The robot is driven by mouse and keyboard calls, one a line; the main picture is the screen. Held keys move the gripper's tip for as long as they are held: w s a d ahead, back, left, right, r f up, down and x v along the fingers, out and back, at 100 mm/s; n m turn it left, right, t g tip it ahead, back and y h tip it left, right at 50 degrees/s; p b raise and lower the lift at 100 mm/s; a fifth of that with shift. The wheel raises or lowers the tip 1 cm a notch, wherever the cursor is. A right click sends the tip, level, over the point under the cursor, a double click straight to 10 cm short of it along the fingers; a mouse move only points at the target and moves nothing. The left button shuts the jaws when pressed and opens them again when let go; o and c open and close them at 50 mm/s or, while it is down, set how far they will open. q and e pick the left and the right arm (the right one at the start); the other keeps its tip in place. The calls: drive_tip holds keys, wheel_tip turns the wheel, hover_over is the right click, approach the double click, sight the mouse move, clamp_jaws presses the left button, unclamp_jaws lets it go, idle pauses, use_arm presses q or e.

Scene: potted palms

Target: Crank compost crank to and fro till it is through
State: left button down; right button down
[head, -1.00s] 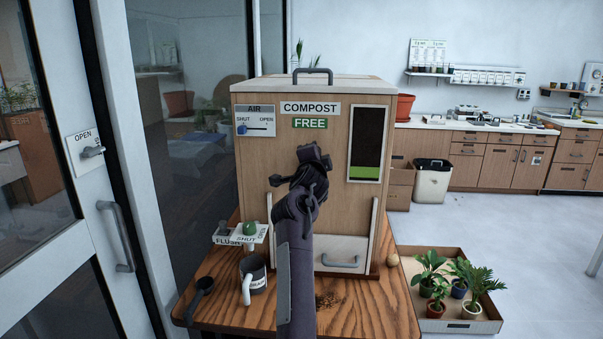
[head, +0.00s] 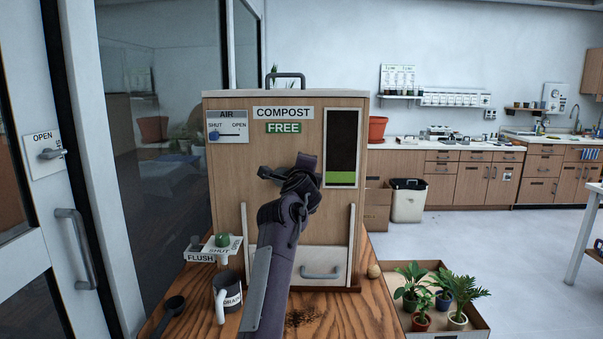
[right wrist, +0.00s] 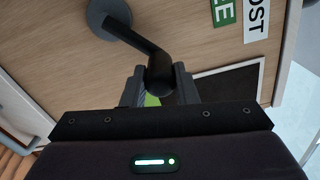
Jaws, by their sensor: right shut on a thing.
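The compost box (head: 235,188) is a wooden cabinet on a wooden table, with a green FREE sign (head: 283,127) under its COMPOST label. The crank (right wrist: 140,40) is dark, on a round grey hub (right wrist: 108,18) on the box front. My right gripper (right wrist: 158,85) is shut on the crank's end knob, which is right of and above the hub as the box stands. In the head view my right wrist (head: 300,180) hides most of the crank. The gauge window (head: 342,148) is dark with a green band near its bottom. My left gripper is not in view.
The AIR slider (head: 227,135) is at the box's upper left. A tray of potted plants (head: 478,322) lies on the floor at right.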

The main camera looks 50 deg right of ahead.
drive_tip(key=shift+f, duration=0.15)
drive_tip(key=c, duration=1.1)
unclamp_jaws()
drive_tip(key=shift+c, duration=0.2)
drive_tip(key=b+v, duration=0.1)
drive_tip(key=v, duration=0.6)
drive_tip(key=shift+s+a, duration=0.25)
drive_tip(key=shift+a, duration=0.05)
